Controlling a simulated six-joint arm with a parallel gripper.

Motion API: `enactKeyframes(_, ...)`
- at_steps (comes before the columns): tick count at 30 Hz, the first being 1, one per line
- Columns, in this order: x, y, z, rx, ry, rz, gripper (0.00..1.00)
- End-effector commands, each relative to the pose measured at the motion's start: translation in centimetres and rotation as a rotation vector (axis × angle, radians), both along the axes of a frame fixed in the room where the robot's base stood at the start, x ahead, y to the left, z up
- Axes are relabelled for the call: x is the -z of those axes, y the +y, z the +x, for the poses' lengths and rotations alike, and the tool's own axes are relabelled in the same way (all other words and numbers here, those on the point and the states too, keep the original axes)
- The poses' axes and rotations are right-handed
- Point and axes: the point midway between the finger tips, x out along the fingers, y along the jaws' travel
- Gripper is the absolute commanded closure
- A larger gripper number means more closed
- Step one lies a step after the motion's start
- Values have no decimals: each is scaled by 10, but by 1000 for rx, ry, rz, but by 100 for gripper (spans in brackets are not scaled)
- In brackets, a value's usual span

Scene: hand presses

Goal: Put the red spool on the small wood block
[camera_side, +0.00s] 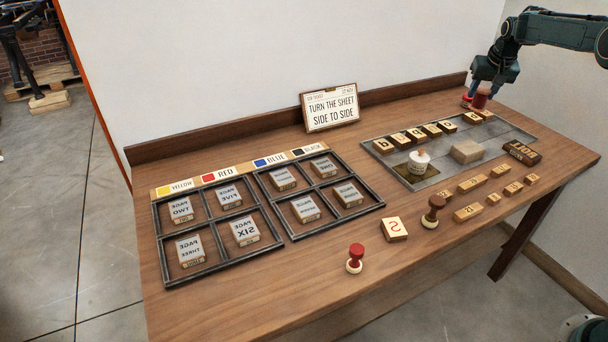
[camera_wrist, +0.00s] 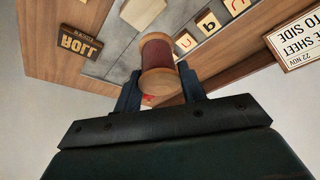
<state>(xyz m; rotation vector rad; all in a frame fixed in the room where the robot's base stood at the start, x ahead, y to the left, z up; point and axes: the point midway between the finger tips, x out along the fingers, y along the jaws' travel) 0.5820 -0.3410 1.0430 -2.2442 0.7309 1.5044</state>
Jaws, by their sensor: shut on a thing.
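The red spool (camera_side: 481,98) is between the fingers of my gripper (camera_side: 481,92) near the back right of the table. In the wrist view the spool (camera_wrist: 157,55) has a dark red middle and wooden end flanges, and my gripper's fingers (camera_wrist: 160,82) are on either side of it. My gripper is shut on it. The small wood block (camera_side: 466,151) is a plain pale block in the grey metal tray (camera_side: 445,178). Part of this block (camera_wrist: 140,10) shows at the top of the wrist view, beyond the spool.
A white bottle-like piece (camera_side: 419,161) stands left of the block. Letter tiles (camera_side: 421,135) line the tray's back, and a dark ROLL block (camera_side: 522,152) sits at its right. Two stamps (camera_side: 354,258) (camera_side: 433,211) stand in front. Divided trays (camera_side: 215,225) fill the left.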

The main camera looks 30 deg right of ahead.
Motion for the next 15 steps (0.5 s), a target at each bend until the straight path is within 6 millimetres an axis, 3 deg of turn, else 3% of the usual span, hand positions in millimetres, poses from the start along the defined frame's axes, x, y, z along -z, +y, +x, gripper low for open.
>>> enactKeyframes(9, 63, 0, -1, 0, 3, 2, 82)
enactKeyframes(15, 90, 0, 0, 0, 2, 1, 82)
